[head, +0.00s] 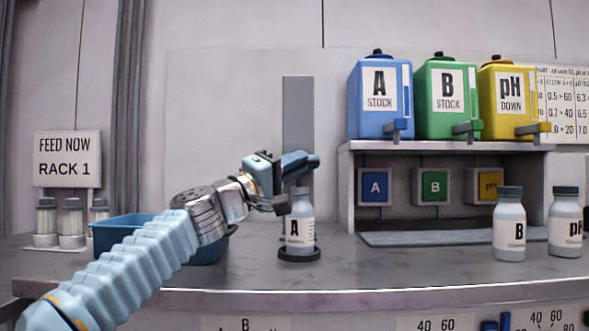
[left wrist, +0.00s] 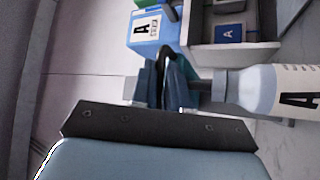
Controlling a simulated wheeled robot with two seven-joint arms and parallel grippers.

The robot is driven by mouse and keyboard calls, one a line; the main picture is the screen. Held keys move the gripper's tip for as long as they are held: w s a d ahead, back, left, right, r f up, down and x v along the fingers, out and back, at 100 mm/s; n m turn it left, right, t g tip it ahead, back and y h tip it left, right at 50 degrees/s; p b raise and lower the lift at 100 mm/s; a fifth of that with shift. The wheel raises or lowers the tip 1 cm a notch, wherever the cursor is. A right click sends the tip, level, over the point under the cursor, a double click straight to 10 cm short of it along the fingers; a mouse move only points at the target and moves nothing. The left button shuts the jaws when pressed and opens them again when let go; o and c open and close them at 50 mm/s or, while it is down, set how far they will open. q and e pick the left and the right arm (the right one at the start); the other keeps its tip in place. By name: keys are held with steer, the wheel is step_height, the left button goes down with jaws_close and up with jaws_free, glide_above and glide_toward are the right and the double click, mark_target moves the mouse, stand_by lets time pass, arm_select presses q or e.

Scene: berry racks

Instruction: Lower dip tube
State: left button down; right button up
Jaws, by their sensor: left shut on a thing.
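Bottle A (head: 299,231) stands upright on a round black base (head: 299,255) in front of a tall grey post (head: 297,120). It also shows in the left wrist view (left wrist: 258,88), lying sideways in that picture at the right. My left gripper (head: 287,180) is above and beside the bottle's top. In the left wrist view its fingers (left wrist: 163,90) are shut around a dark, curved piece (left wrist: 166,54), which seems to be part of the dip tube. Most of that piece is hidden between the fingers. I cannot tell whether any tube is inside the bottle. My right gripper is not in view.
A blue bin (head: 120,236) stands behind my left arm. Bottles B (head: 509,225) and pH (head: 565,222) stand at the right. Blue (head: 368,121), green (head: 432,121) and yellow (head: 497,121) stock tanks sit on a shelf (head: 450,146). The counter in front of bottle A is clear.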

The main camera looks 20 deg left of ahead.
arm_select(q)
steer(key=shift+f, duration=0.25)
steer(key=c, duration=1.2)
jaws_free()
steer(key=shift+w+a, duration=0.1)
steer(key=shift+o, duration=0.2)
steer(key=b+v, duration=0.5)
steer(key=v, duration=0.8)
steer(key=shift+s+f+b, duration=0.2)
steer(key=shift+s+b, duration=0.1)
steer(key=shift+s, duration=0.05)
steer(key=shift+a, duration=0.1)
